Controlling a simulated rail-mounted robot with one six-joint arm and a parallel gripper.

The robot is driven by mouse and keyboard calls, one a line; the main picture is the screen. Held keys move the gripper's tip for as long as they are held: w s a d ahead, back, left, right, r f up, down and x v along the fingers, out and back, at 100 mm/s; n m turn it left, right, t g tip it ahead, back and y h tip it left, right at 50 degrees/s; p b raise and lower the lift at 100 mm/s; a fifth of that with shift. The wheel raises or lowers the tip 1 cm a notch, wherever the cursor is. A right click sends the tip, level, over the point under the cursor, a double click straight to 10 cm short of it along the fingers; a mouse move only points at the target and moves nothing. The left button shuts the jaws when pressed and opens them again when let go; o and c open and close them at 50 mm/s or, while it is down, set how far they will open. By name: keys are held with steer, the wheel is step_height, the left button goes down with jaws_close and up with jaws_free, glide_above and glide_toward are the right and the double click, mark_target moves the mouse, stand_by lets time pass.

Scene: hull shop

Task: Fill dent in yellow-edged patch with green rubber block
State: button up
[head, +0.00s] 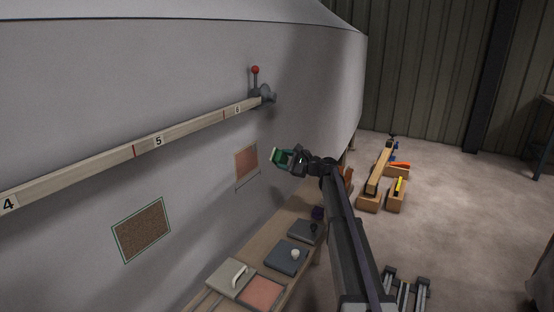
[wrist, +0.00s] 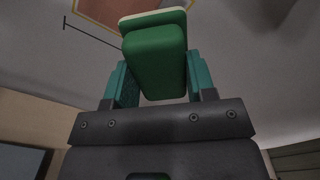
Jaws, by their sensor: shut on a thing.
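My gripper (head: 284,159) is shut on the green rubber block (wrist: 155,62), which shows between the teal fingers in the wrist view. The block has a pale layer on its far face, turned toward the hull. In the head view the block is small at the arm's tip, just right of a reddish patch (head: 246,163) on the hull wall, apparently apart from it. The patch also shows at the top of the wrist view (wrist: 118,8), with a yellowish edge, partly hidden by the block. I cannot make out the dent.
A brown patch with a green edge (head: 141,230) is lower left on the hull. A numbered rail (head: 130,152) runs along the hull above both patches, with a red-knobbed lever (head: 255,82) at its end. Below, a bench holds grey lidded boxes (head: 286,257) and a pinkish pad (head: 262,292).

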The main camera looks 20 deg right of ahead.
mark_target(285, 159)
steer(key=shift+s+d, duration=0.25)
steer(key=shift+s, duration=0.05)
steer(key=v, duration=0.4)
